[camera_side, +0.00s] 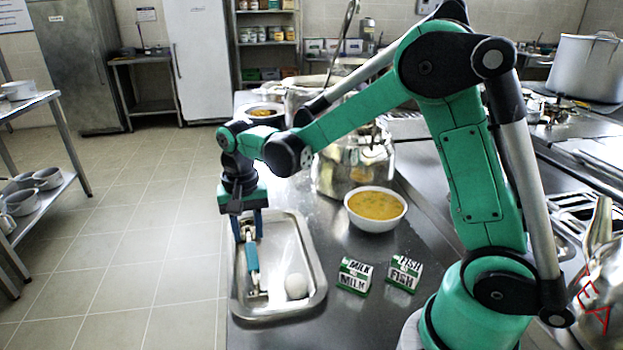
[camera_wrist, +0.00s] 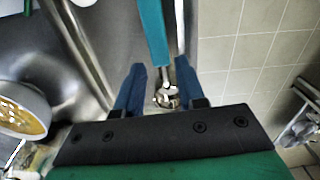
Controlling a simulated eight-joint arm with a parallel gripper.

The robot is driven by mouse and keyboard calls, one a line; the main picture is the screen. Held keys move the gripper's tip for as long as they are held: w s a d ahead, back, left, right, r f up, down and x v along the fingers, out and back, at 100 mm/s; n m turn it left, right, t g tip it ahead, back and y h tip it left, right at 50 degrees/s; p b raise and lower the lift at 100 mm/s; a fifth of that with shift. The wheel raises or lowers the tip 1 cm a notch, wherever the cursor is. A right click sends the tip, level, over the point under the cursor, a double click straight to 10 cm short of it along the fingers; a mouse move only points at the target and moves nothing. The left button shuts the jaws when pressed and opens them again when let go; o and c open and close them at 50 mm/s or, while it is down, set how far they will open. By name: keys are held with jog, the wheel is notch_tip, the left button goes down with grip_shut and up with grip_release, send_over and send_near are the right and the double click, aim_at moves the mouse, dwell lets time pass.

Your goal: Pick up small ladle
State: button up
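The small ladle, with a teal handle (camera_side: 252,257) and metal ends, lies lengthwise along the left side of a metal tray (camera_side: 318,285). Its handle (camera_wrist: 157,30) and small metal bowl (camera_wrist: 167,97) show in the wrist view. My gripper (camera_side: 248,226) points down over the far left part of the tray, above the bowl end of the ladle. In the wrist view its two blue fingers (camera_wrist: 160,72) are spread apart, with the ladle's neck and bowl between them. I cannot tell the exact height gap or any contact. My gripper partly hides the ladle's far end.
A soup bowl (camera_side: 376,208), a milk box (camera_side: 355,276) and a fish box (camera_side: 403,273) stand to the right. A metal pot (camera_side: 350,168) stands behind. The counter's left edge is close to the tray.

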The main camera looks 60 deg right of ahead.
aim_at(250, 246)
jog(key=shift+f, duration=2.4)
grip_shut()
